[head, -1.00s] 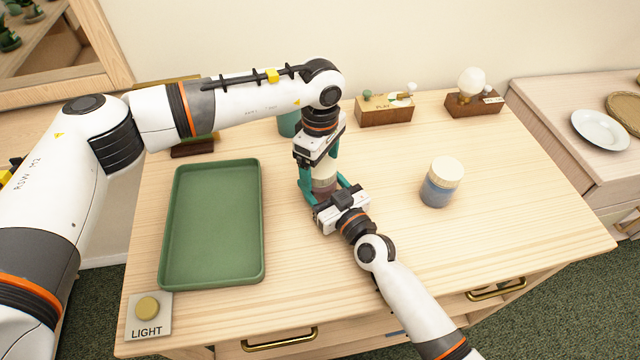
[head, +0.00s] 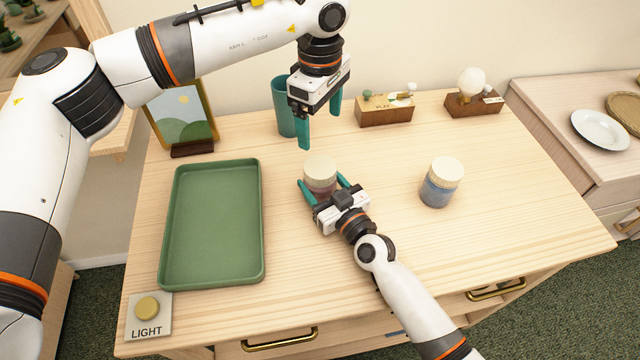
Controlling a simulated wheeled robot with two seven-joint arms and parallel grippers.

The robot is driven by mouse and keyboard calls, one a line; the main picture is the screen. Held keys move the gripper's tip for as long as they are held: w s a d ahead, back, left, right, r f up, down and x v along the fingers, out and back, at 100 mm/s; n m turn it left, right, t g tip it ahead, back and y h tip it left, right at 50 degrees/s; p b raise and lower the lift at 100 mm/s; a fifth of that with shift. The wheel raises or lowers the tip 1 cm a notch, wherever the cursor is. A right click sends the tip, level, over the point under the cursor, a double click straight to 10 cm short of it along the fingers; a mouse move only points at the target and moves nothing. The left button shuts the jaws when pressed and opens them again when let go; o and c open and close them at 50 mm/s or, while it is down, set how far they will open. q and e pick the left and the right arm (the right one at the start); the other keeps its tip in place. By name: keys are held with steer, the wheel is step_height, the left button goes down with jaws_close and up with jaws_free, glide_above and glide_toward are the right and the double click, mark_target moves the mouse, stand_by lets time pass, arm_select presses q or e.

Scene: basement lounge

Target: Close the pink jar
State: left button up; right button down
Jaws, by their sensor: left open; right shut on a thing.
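The pink jar (head: 320,186) stands upright on the table, with its cream lid (head: 320,168) sitting on top. Its lower part is partly hidden by my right gripper. My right gripper (head: 324,190) is shut on the jar's body, with teal fingers on both sides of it. My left gripper (head: 321,122) is open and empty, above and behind the jar, its teal fingers pointing down and apart from the lid. How tightly the lid sits cannot be told from this view.
A blue jar with a cream lid (head: 441,183) stands to the right. A green tray (head: 254,225) lies left. A teal cup (head: 286,106), a picture frame (head: 183,119) and two wooden-based ornaments (head: 385,112) (head: 473,98) stand at the back. A LIGHT button (head: 148,308) is front left.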

steer(key=shift+c, duration=1.3)
jaws_free()
steer(key=b+v, duration=0.1)
steer(key=v, duration=1.1)
